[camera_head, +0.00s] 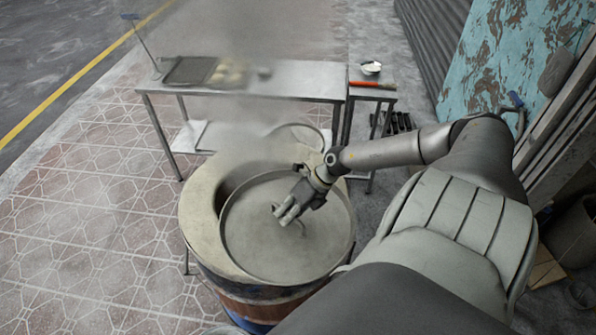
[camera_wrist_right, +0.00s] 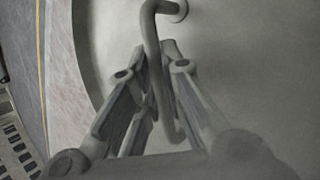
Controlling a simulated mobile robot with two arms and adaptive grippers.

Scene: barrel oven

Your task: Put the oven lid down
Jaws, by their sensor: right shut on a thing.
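In the right wrist view the handle (camera_wrist_right: 155,40) runs down between the fingers of my right gripper (camera_wrist_right: 167,50). I cannot tell if the lid is fully resting on the rim. My left gripper is not in view.
A metal table (camera_head: 300,78) stands behind the oven with a dark tray (camera_head: 190,70) and pale items, partly blurred by smoke. A small side table (camera_head: 372,93) holds a white bowl (camera_head: 371,68) and a red-handled tool (camera_head: 372,84). Tiled floor (camera_head: 90,220) at the left is clear.

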